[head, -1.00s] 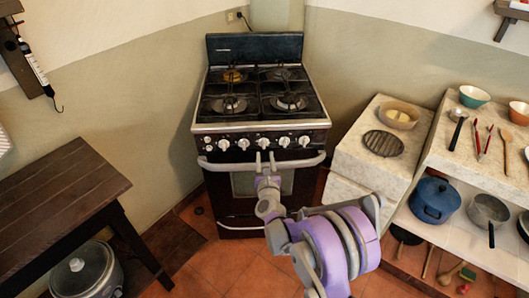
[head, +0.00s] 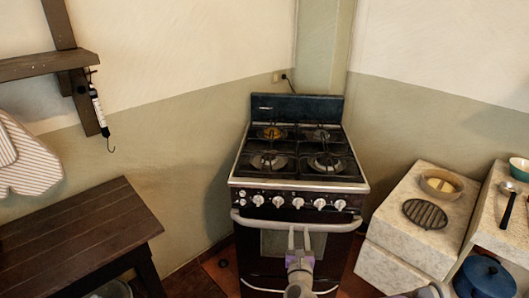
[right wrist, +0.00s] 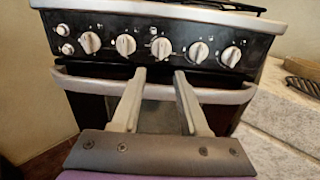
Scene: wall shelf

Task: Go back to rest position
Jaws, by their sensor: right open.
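My right gripper (head: 299,238) is in front of the stove (head: 290,160) in the head view, with my purple and grey wrist below it. In the right wrist view its two pale fingers (right wrist: 160,76) are spread apart with nothing between them. They point at the stove front, and their tips overlap the oven handle (right wrist: 230,95) in the picture. I cannot tell whether they touch it. The same handle (head: 255,224) runs across the stove front in the head view. My left gripper is not in view.
A dark wooden table (head: 75,225) stands at the left, below a wall shelf (head: 40,65) with a hanging scale (head: 97,105). At the right, a stone counter (head: 410,240) holds a bowl (head: 440,184) and a round grate (head: 425,214). A blue pot (head: 485,277) is at the lower right.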

